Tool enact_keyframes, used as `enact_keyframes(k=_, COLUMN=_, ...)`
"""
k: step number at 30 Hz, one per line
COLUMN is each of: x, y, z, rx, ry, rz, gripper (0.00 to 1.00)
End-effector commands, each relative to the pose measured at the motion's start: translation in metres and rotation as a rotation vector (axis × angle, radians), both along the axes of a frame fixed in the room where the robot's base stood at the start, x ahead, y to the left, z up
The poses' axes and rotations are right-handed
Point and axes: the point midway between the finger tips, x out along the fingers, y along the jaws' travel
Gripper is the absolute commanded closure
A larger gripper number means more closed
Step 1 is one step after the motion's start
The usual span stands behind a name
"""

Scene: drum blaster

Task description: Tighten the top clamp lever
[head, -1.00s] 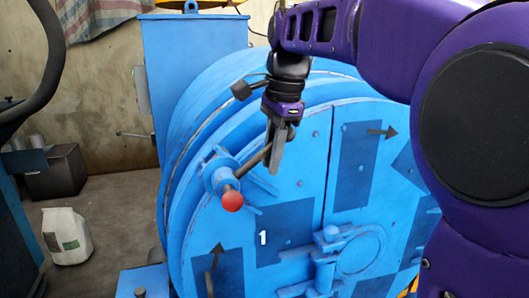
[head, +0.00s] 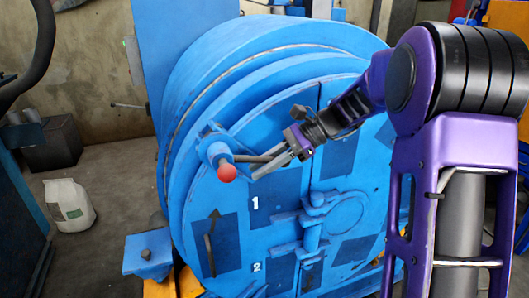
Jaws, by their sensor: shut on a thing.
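The top clamp (head: 212,143) is a blue hub at the upper left rim of the round blue drum door (head: 290,190). A red knob (head: 226,172) sticks out at its front. The dark clamp lever (head: 246,158) runs from the hub to the right, nearly level. My gripper (head: 272,163) reaches in from the upper right and is shut on the lever's outer part. Its fingers slant down to the left, and they hide the lever's end.
A second clamp or latch (head: 312,228) sits at the door's middle, with a round ring beside it. Dark blue patches, arrows and the numbers 1 and 2 mark the door. A white bag (head: 68,205) stands on the floor at left, with open floor around it.

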Motion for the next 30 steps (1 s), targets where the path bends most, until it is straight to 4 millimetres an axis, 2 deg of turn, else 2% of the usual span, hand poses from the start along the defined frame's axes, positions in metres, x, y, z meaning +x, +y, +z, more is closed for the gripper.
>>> enact_keyframes(k=6, x=-0.002, y=0.007, z=-0.021, rx=0.19, ry=0.061, rz=-0.006, gripper=1.0)
enact_keyframes(k=15, x=-0.007, y=0.023, z=-0.038, rx=0.401, ry=0.122, rz=-0.005, gripper=1.0)
enact_keyframes(k=30, x=-0.011, y=0.036, z=-0.047, rx=0.534, ry=0.161, rz=-0.001, gripper=1.0)
